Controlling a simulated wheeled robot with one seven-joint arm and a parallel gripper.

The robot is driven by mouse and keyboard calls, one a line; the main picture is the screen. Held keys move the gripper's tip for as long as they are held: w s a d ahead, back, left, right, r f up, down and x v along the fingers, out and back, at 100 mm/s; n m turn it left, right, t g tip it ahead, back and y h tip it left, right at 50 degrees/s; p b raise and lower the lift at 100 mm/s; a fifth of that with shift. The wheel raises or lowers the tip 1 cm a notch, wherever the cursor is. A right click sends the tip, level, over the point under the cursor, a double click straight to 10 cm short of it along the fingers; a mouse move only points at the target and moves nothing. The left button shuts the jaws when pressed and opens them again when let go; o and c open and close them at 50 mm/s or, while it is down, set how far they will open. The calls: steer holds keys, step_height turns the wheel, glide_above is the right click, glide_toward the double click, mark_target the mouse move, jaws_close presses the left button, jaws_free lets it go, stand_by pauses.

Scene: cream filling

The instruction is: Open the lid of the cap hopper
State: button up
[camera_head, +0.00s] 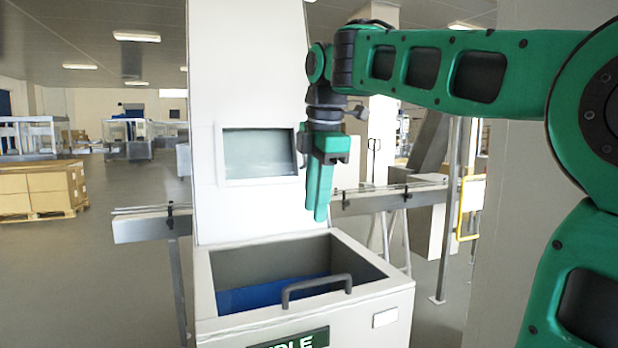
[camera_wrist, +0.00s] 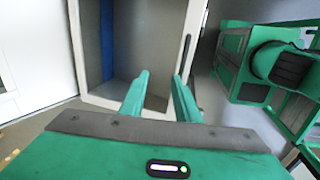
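The cap hopper (camera_head: 305,318) is a white, box-shaped bin at bottom centre of the head view. Its top looks open, with grey inner walls and blue contents (camera_head: 270,292) low inside. A grey bar handle (camera_head: 316,284) stands at the near rim. I cannot make out a separate lid panel. My gripper (camera_head: 321,216) points down above the far part of the opening, apart from the handle. In the wrist view, its two green fingers (camera_wrist: 160,90) are spread with nothing between them. The hopper's opening (camera_wrist: 92,92) lies beyond them; a dark bar (camera_wrist: 186,47) shows near its right edge.
A white column with a grey screen (camera_head: 260,153) rises behind the hopper. A conveyor (camera_head: 395,196) runs behind at both sides. A partly cut-off display (camera_head: 290,342) is on the hopper's front. Boxes on a pallet (camera_head: 42,190) stand far left, with open floor between.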

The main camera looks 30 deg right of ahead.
step_height(320, 180, up, 12)
steer(key=w, duration=0.1)
steer(key=shift+w, duration=0.15)
stand_by(1.4)
steer(key=shift+f, duration=0.1)
stand_by(0.4)
